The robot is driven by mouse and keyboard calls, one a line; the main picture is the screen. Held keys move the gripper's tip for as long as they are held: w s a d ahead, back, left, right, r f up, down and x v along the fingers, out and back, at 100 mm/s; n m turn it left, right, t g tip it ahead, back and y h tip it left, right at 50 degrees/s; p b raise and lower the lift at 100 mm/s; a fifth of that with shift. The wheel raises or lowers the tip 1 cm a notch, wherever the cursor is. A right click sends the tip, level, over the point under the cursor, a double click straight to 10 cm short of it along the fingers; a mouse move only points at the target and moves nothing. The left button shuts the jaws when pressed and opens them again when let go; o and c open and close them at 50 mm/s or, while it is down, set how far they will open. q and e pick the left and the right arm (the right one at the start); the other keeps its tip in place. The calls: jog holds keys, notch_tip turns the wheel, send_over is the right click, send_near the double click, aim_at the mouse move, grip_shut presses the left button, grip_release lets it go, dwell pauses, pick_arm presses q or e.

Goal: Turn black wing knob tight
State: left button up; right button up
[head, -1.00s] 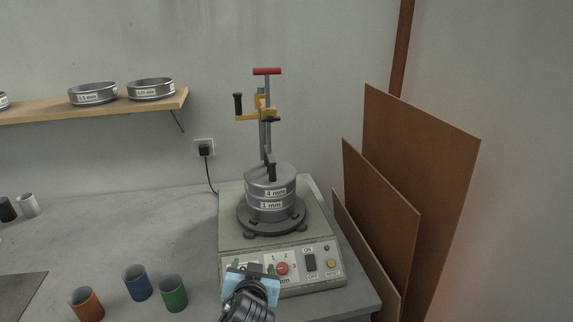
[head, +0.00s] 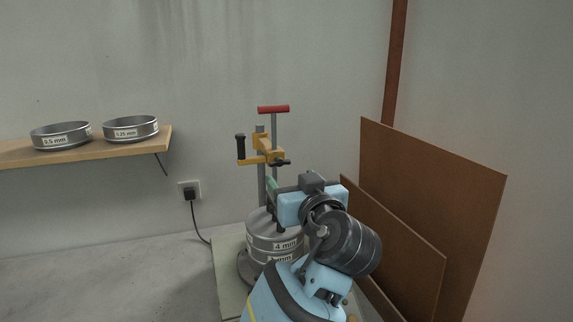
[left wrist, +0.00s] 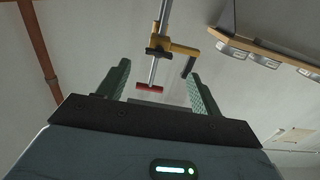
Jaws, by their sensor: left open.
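The black wing knob (head: 280,161) sits on the right end of the yellow clamp bracket (head: 262,150), on the upright rods above the sieve stack. It also shows in the left wrist view as a dark piece (left wrist: 158,51) on the bracket. My left gripper (head: 273,184) is just below the knob, in front of the rods, apart from it as far as I can see. In the left wrist view its green fingers (left wrist: 159,72) are open and empty, with the red-topped rod between them in the picture. My right gripper is not in view.
The sieve stack (head: 262,241) stands below my left arm, which hides the shaker's control panel. A black crank handle (head: 240,147) and red T-handle (head: 273,109) stick out near the knob. Brown boards (head: 430,190) lean on the right. A shelf (head: 90,149) holds sieves on the left.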

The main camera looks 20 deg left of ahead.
aim_at(281, 165)
pick_arm(q)
jog(key=shift+d+r, duration=0.1)
jog(key=shift+d, duration=0.05)
jog(key=x, duration=0.6)
jog(key=shift+w+a+p, duration=0.25)
jog(key=shift+a+p, duration=0.05)
jog(key=shift+w+a, duration=0.25)
jog(key=shift+w, duration=0.15)
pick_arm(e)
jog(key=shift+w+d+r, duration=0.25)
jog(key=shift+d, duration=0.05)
pick_arm(q)
jog(key=c, duration=1)
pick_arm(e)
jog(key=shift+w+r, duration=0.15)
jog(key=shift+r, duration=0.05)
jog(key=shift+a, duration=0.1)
